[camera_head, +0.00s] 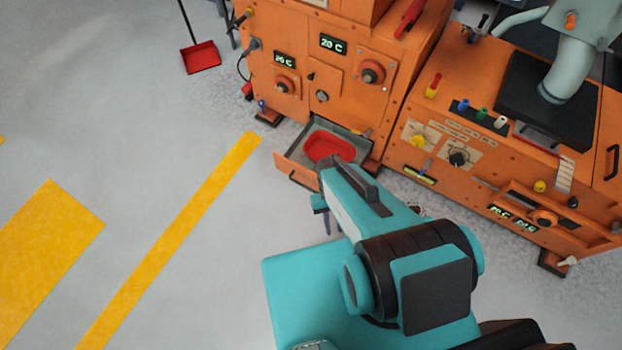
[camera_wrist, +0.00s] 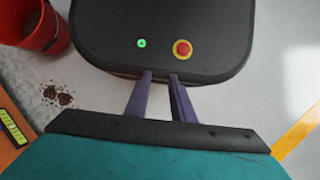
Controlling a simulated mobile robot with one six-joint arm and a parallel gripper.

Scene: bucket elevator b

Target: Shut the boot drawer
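The boot drawer (camera_head: 297,173) is at the foot of the tall orange machine and stands pulled out. It is a grey-lined drawer with an orange front, and a red tray (camera_head: 330,147) lies inside. My arm covers part of the drawer's right front in the head view. My gripper (camera_head: 327,222) hangs in front of the drawer, pointing down, mostly hidden by my arm. In the wrist view my gripper (camera_wrist: 161,75) has two purple fingers with a narrow gap between them and nothing held. The drawer is not in the wrist view.
A lower orange machine (camera_head: 470,150) stands right of the drawer. A red dustpan (camera_head: 201,57) is at the upper left. The wrist view shows a red bucket (camera_wrist: 35,28) and a brown spill (camera_wrist: 58,96) on the floor. The floor left of the drawer is clear.

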